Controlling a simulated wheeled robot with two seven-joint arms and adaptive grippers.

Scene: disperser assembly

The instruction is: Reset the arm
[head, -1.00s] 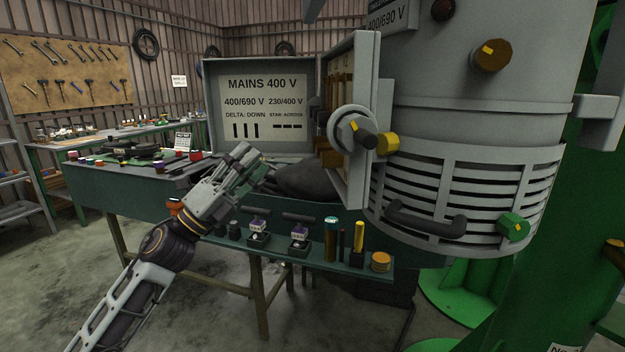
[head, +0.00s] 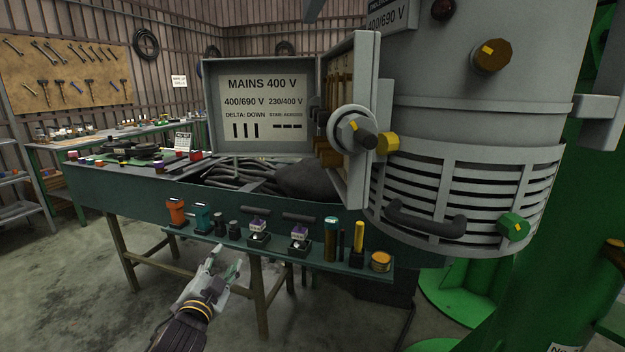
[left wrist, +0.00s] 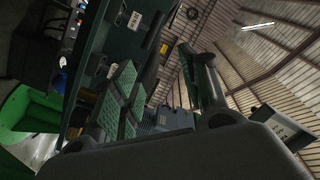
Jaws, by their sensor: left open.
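My left gripper (head: 227,260) is in the lower left-middle of the head view, in front of and below the small shelf on the bench front. Its fingers point up and away, and it is open with nothing between them. In the left wrist view the gripper (left wrist: 165,80) shows its fingers apart, with green pads on the left one. My left forearm comes in from the bottom edge. My right gripper is not in view.
The shelf (head: 343,268) holds several small tools and parts. Behind it is the green bench (head: 130,190) with black cables (head: 238,176). The open terminal box (head: 366,110) juts from the grey motor (head: 470,125) at right. Open floor (head: 70,290) lies at left.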

